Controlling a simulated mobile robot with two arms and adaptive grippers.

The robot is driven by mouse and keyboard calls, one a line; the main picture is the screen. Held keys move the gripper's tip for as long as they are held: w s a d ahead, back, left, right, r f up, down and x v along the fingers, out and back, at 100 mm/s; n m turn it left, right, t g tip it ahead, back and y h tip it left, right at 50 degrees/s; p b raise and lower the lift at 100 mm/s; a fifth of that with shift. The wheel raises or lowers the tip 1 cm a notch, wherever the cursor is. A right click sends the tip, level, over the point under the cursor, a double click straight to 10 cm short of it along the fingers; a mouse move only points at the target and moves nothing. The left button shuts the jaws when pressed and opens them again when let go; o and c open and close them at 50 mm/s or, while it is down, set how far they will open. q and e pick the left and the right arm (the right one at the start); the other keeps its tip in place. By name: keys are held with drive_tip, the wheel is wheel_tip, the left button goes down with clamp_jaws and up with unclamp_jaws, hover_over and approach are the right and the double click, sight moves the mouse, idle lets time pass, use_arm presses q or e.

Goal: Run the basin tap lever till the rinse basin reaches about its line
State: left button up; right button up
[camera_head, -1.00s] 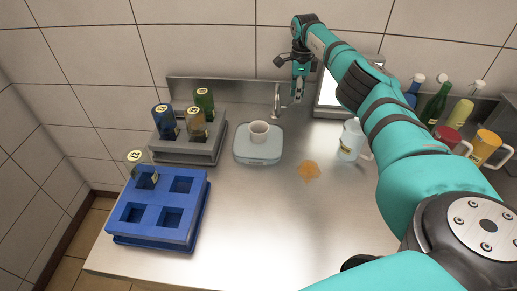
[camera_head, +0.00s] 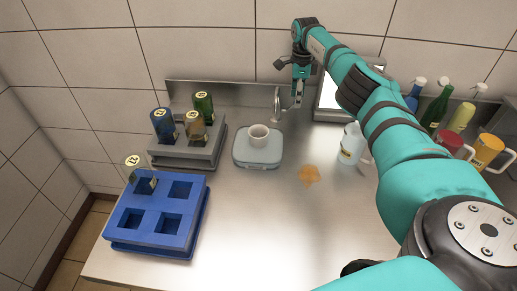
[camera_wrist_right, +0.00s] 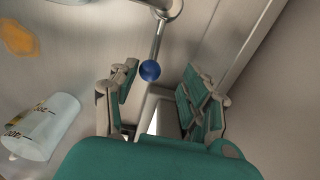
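A metal tap (camera_head: 277,104) stands at the back of the steel counter. In the right wrist view its lever is a thin metal rod (camera_wrist_right: 158,40) ending in a blue ball knob (camera_wrist_right: 149,70). My right gripper (camera_head: 298,96) is beside the tap, just to its right. In the wrist view the right gripper (camera_wrist_right: 162,92) has its two fingers apart, with the knob ahead between them; I cannot tell whether they touch it. I cannot make out a rinse basin, its line or any running water. My left gripper is not in view.
Bottles stand in a grey rack (camera_head: 190,153) and a blue crate (camera_head: 157,216). More bottles and mugs stand right.

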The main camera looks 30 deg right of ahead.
drive_tip(key=shift+o, duration=0.4)
drive_tip(key=shift+a, duration=0.1)
drive_tip(key=o, duration=0.6)
drive_tip(key=shift+c, duration=0.2)
drive_tip(key=shift+r, duration=0.15)
wheel_tip(320, 180, up, 9)
drive_tip(key=p, duration=0.7)
drive_tip(key=shift+f, duration=0.25)
